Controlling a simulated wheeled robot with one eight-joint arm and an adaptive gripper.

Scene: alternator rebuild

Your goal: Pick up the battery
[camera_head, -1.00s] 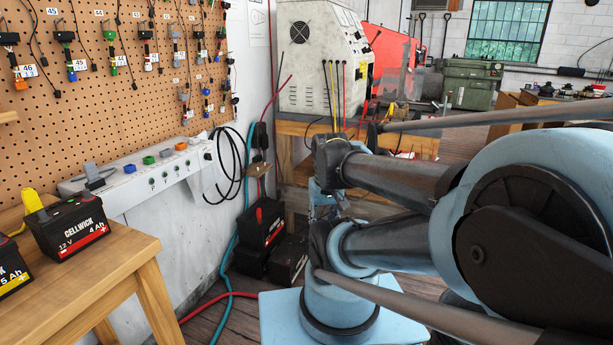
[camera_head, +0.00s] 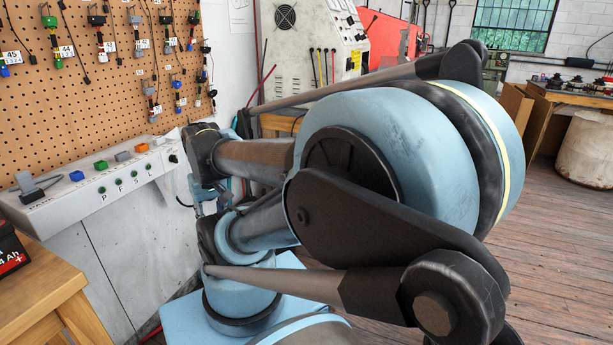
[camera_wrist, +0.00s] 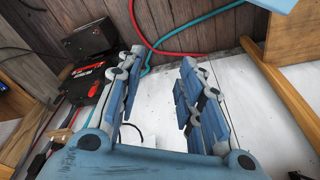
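A black battery with red markings (camera_wrist: 88,95) shows in the wrist view, left of my gripper's left finger. A dark box-shaped thing (camera_wrist: 82,38), perhaps another battery, lies just beyond it on the floor. My gripper (camera_wrist: 161,75) is open and empty, with a wide gap between its jointed fingers and a white panel behind them. In the head view, part of a black battery with a red label (camera_head: 9,250) stands on the wooden table at the left edge. My arm hides the floor batteries and most of my gripper in that view.
The wooden table (camera_head: 40,285) is at lower left. A wall-mounted panel with coloured switches (camera_head: 125,175) runs behind it under the pegboard (camera_head: 45,120). Red and blue hoses (camera_wrist: 190,45) cross the wooden floor. Floor is open at right (camera_head: 560,260).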

